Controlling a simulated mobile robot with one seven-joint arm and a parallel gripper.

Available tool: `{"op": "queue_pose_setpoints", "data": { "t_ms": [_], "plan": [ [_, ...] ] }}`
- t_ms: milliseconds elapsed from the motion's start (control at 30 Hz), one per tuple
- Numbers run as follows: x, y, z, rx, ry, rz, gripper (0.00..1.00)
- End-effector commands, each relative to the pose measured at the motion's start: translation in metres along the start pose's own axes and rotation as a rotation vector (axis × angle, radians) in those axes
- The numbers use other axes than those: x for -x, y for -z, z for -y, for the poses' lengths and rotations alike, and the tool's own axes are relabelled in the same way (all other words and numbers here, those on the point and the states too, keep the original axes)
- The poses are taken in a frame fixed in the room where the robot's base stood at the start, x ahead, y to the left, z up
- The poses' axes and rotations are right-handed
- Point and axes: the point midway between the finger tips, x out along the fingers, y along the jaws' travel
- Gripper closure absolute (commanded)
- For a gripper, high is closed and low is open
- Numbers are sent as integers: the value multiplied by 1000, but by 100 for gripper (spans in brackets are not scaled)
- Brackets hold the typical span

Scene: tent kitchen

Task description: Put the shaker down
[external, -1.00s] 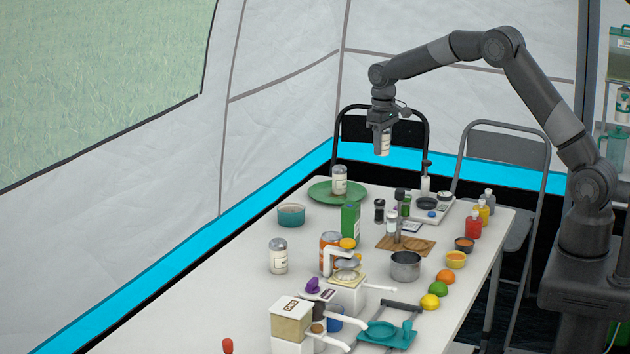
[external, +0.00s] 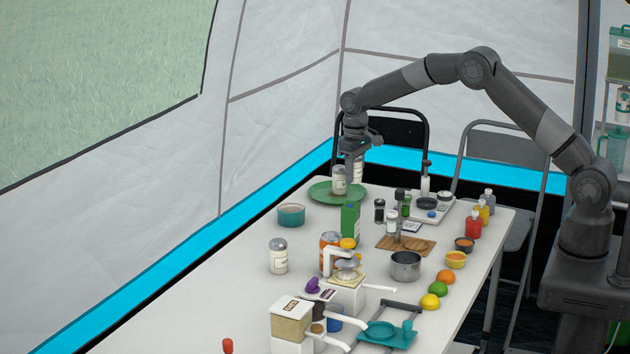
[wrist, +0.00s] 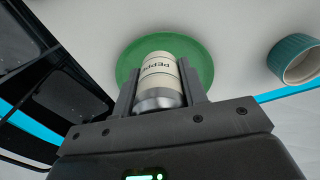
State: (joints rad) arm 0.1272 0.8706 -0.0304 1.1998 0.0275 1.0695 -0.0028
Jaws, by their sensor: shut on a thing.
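My gripper (external: 356,168) points down over the right part of the green plate (external: 320,194). It is shut on a cream shaker (external: 358,174) with a silver top. In the wrist view this shaker (wrist: 160,82) sits between the fingers, its label reading like "PEPPE", with the green plate (wrist: 128,62) behind it. Whether its base touches the plate cannot be told.
A teal bowl (external: 291,215) sits left of the plate; it also shows in the wrist view (wrist: 296,60). A green carton (external: 350,224) and dark jar (external: 379,211) stand nearer. Another shaker (external: 278,257) stands at front left. Black chairs stand behind the table.

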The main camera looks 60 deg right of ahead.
Motion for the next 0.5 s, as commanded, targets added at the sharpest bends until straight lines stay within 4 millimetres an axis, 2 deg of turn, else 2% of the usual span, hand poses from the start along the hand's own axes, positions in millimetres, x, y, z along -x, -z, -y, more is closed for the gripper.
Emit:
{"op": "queue_pose_setpoints", "data": {
  "t_ms": [200, 500],
  "plan": [
    [-32, -1, 0, 0, 0, 4, 85],
    [-35, -1, 0, 0, 0, 2, 85]
  ]
}}
